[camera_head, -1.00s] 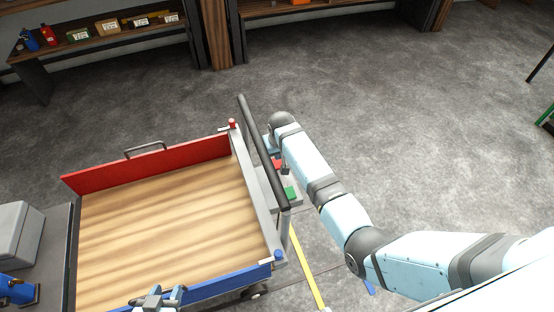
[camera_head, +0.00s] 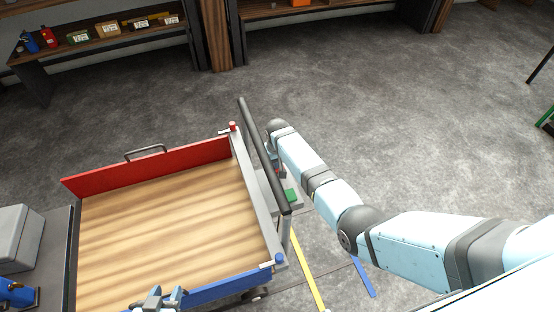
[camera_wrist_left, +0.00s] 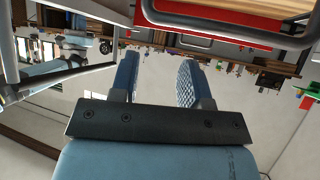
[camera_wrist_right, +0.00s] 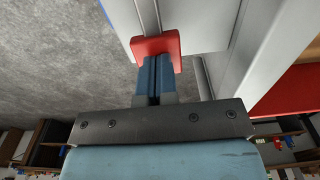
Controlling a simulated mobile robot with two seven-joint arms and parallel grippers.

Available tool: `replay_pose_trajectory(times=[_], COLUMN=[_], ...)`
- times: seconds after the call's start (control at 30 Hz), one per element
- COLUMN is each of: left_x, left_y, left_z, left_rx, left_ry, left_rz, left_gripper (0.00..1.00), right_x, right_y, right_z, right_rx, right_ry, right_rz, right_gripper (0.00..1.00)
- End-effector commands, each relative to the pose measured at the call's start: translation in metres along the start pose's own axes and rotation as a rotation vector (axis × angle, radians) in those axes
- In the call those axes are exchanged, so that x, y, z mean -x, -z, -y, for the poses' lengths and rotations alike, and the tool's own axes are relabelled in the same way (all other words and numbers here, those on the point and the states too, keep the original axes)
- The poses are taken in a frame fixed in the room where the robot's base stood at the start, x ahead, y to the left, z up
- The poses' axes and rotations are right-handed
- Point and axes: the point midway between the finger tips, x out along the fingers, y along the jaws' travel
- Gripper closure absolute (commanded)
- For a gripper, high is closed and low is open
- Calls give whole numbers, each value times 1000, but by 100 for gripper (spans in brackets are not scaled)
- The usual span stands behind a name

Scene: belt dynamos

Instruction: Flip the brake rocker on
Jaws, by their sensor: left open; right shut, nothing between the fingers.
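The cart (camera_head: 170,225) has a grey plate beside its dark push bar, with a green pad (camera_head: 291,195) on it. In the head view the red part of that plate is mostly hidden behind my right arm. The right wrist view shows a red block (camera_wrist_right: 155,44) on a grey housing, directly at the tips of my right gripper (camera_wrist_right: 155,62). The fingers are shut with nothing between them and seem to touch the block; contact is not certain. My left gripper (camera_head: 161,294) is open and empty over the cart's near blue side; its fingers also show in the left wrist view (camera_wrist_left: 158,78).
The dark push bar (camera_head: 263,155) stands between the cart bed and my right arm. A small red-topped peg (camera_head: 233,127) and a blue one (camera_head: 280,257) sit at the cart's corners. Yellow (camera_head: 306,266) and blue (camera_head: 362,277) floor strips lie right. The floor beyond is clear.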

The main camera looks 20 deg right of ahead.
Motion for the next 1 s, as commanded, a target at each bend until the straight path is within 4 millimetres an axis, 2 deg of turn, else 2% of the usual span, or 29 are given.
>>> replay_pose_trajectory(times=[0.17, 0.47, 0.8, 1.0], left_x=[-6, -3, 6, 6], left_y=[-6, -6, 8, 10], left_z=[1, 0, 0, 0], left_rx=[-1, 0, 0, 0], left_ry=[1, 0, 1, 1], left_rz=[-2, 4, 2, -2], left_gripper=[57, 57, 57, 57], right_x=[-12, -8, 7, 6], right_y=[5, 4, 5, 5], right_z=[0, 0, 0, 0], right_rx=[1, 0, 0, 0], right_ry=[-1, 0, 0, 0], right_rz=[84, 78, 78, 78], right_gripper=[100, 100, 100, 100])
